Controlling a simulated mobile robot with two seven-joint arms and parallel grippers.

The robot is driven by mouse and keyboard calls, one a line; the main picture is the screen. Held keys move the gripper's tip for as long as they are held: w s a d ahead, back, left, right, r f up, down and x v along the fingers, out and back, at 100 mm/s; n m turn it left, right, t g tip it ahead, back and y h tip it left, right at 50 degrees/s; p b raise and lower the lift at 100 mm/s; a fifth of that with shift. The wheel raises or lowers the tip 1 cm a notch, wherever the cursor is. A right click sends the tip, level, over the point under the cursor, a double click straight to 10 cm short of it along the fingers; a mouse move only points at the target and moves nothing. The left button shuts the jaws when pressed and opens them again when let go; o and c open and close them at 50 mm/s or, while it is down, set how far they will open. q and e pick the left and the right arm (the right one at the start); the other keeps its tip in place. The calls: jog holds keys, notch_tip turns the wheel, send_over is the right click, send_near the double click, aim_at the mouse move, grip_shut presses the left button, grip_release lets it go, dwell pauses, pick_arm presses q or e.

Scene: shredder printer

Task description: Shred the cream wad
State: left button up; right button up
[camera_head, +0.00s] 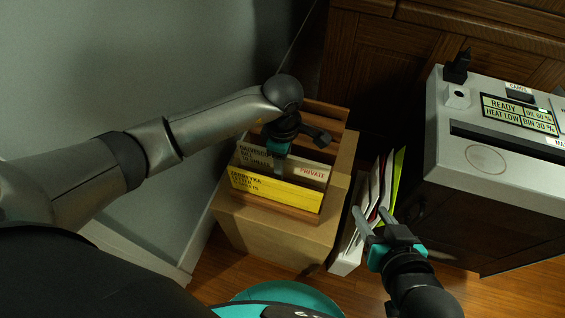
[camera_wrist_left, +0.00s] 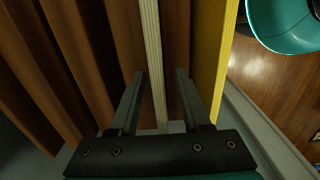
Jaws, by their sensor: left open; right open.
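The cream wad (camera_head: 310,172) stands on edge in a wooden slotted rack (camera_head: 325,115), behind a yellow wad (camera_head: 275,190). Its visible face has dark print and a red "PRIVATE" mark. My left gripper (camera_head: 279,166) is over it, pointing down and open. In the left wrist view the edge of the cream wad (camera_wrist_left: 152,50) runs between the two open fingers (camera_wrist_left: 160,75), with gaps on both sides. The shredder (camera_head: 500,185) stands at right, with a long dark slot (camera_head: 495,138) in its top. My right gripper (camera_head: 370,214) is open and empty, in front of the shredder.
The rack sits on a cardboard-coloured box (camera_head: 265,240) near the grey wall. A white holder (camera_head: 348,245) with upright folders stands between box and shredder. The shredder display (camera_head: 518,113) reads READY, HEAT LOW, BIN 30 %. A wooden cabinet (camera_head: 400,50) stands behind.

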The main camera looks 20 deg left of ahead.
pick_arm(q)
jog(key=shift+f, duration=0.1)
jog(key=shift+c, duration=0.3)
grip_shut()
jog(key=shift+r, duration=0.2)
dwell(0.4)
jog(key=shift+r+p, duration=0.85)
notch_tip(320, 180, up, 10)
jog(key=p, duration=0.8)
jog(key=shift+r+p, duration=0.25)
jog(key=shift+p, duration=0.1)
